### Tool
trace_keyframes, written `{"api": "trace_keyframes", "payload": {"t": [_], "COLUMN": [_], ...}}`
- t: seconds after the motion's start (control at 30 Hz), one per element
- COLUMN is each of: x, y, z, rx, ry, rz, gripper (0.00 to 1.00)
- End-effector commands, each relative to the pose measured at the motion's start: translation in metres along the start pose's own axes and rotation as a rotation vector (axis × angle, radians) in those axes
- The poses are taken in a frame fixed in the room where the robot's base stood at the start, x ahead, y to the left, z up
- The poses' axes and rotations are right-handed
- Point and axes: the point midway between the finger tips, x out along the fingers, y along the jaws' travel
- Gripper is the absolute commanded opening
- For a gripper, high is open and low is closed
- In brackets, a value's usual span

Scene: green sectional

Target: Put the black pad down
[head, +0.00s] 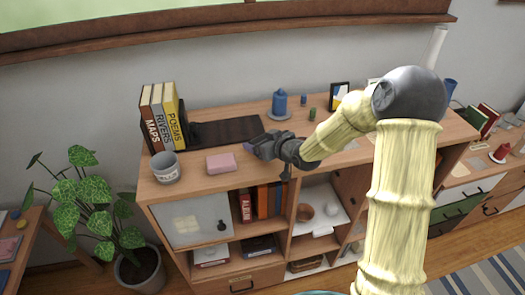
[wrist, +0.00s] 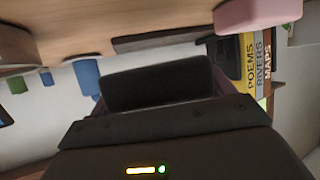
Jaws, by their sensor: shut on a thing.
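My gripper (head: 256,147) is over the top of the wooden cabinet, near its front middle, pointing left. In the wrist view my gripper (wrist: 158,92) is shut on the black pad (wrist: 150,84), a flat dark block with rounded corners between the purplish fingers. The pad appears held above the cabinet top. In the head view I cannot make the pad out clearly behind the gripper.
The wooden cabinet top (head: 340,155) carries a dark board (head: 230,129), a pink block (head: 221,163), a grey mug (head: 165,167), upright books (head: 163,115) and a blue bottle (head: 279,103) on a plate. Bare wood shows around the pink block.

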Motion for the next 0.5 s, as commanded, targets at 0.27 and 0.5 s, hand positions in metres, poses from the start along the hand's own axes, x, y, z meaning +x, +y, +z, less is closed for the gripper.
{"api": "trace_keyframes", "payload": {"t": [0.27,0.5], "x": [0.0035,0.0064], "y": [0.0008,0.0001], "z": [0.0073,0.0135], "rx": [0.000,0.003], "ry": [0.002,0.000], "rz": [0.001,-0.001], "gripper": [0.52,0.52]}}
